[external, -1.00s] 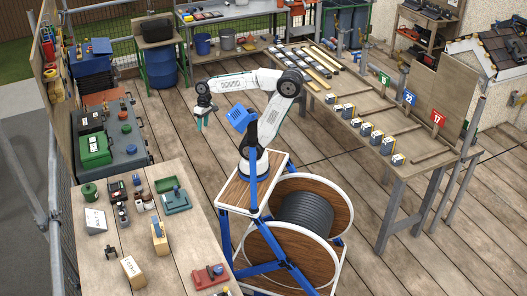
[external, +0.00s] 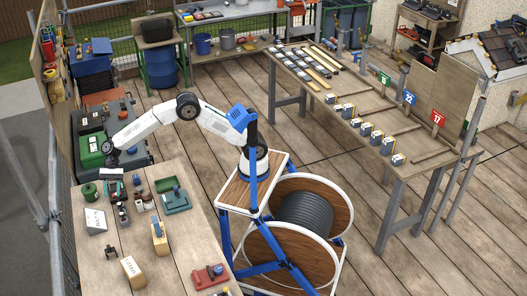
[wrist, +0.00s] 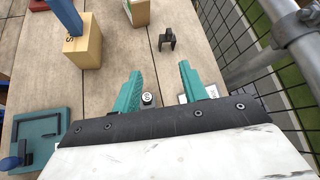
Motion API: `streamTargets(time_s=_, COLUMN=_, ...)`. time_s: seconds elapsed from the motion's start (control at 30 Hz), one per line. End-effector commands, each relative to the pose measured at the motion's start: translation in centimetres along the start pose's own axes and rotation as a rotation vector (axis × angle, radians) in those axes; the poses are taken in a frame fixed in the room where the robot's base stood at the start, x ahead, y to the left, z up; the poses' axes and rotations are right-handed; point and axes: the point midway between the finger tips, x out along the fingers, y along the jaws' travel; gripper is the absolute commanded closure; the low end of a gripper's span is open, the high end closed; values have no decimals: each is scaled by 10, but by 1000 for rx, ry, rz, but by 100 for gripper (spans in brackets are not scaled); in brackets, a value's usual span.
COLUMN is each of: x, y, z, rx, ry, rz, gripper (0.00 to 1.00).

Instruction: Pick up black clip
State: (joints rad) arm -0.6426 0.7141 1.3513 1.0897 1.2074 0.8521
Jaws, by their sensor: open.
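The black clip (wrist: 167,39) is a small dark arch-shaped piece on the wooden table in the wrist view, beyond my fingertips and slightly right of centre. In the external view a small dark piece that looks like it (external: 110,252) lies near the table's left edge. My gripper (wrist: 160,75) is open, with its two teal fingers apart and nothing held between them. In the external view my gripper (external: 110,183) is over the far left part of the table, apart from the clip.
A wooden block with a blue handle (wrist: 85,45), a green-and-cream block (wrist: 138,12) and a teal tool (wrist: 38,138) are on the table (external: 80,262). A scaffold pole (wrist: 298,38) and wire mesh stand beyond its edge. Bare wood surrounds the clip.

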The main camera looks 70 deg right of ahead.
Motion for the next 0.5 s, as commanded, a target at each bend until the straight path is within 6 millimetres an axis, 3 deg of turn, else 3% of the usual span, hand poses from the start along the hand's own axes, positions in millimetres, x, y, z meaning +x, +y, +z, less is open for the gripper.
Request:
streamTargets(time_s=0.03, x=38, y=-8, z=-8, rx=47, ry=-41, rz=8, gripper=57)
streamTargets(time_s=0.2, x=134, y=-24, z=-21, rx=195, ry=-155, rz=15, gripper=57)
streamTargets(time_s=0.33, x=182, y=-25, z=-26, rx=274, ry=-212, rz=22, gripper=57)
streamTargets(time_s=0.5, x=209, y=-25, z=-29, rx=316, ry=-241, rz=26, gripper=57)
